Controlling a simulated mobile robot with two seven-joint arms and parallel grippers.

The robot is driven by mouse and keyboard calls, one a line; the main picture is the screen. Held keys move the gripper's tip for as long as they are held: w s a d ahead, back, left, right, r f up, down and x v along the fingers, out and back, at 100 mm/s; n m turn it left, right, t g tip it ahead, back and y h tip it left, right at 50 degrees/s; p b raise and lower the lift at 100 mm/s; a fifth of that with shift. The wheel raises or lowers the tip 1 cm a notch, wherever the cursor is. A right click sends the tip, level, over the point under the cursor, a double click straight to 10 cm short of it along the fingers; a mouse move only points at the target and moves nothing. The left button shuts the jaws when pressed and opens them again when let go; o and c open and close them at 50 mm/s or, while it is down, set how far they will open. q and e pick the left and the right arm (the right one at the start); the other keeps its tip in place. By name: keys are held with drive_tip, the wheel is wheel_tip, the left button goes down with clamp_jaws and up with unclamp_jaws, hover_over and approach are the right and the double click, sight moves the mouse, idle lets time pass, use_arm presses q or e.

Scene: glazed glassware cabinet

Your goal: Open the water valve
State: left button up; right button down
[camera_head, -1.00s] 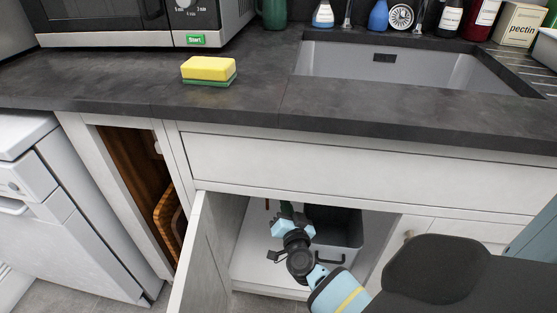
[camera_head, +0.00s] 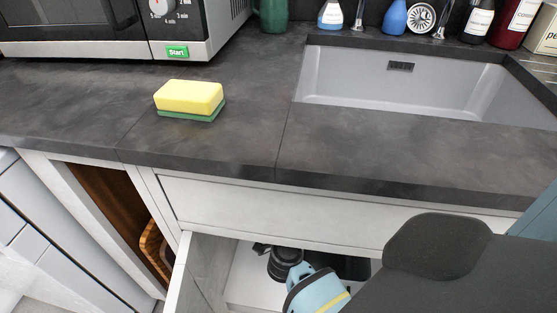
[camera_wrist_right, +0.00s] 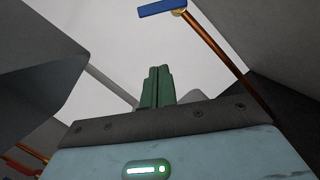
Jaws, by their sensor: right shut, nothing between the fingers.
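A blue valve handle (camera_wrist_right: 162,9) sits on a copper pipe (camera_wrist_right: 222,52) at the top of the right wrist view. My right gripper (camera_wrist_right: 157,70) shows there with its green fingers together and nothing between them. The fingers appear below the blue handle in the picture, apart from it. In the head view my right arm reaches into the open cabinet (camera_head: 207,268) under the sink. The counter hides its gripper and the valve in that view. My left gripper is not in view.
A red part (camera_wrist_right: 22,166) with copper piping shows at the lower left of the wrist view. A grey wall (camera_wrist_right: 40,65) is close on the left. In the head view the counter (camera_head: 240,140) overhangs the cabinet, with a sponge (camera_head: 188,98) and a sink (camera_head: 420,85) above.

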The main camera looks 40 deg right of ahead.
use_arm(q)
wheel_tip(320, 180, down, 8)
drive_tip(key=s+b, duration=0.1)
drive_tip(key=b, duration=0.6)
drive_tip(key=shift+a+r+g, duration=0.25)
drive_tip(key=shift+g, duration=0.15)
use_arm(e)
drive_tip(key=w+d+f, duration=0.5)
drive_tip(key=w, duration=0.4)
drive_tip(key=shift+f, duration=0.15)
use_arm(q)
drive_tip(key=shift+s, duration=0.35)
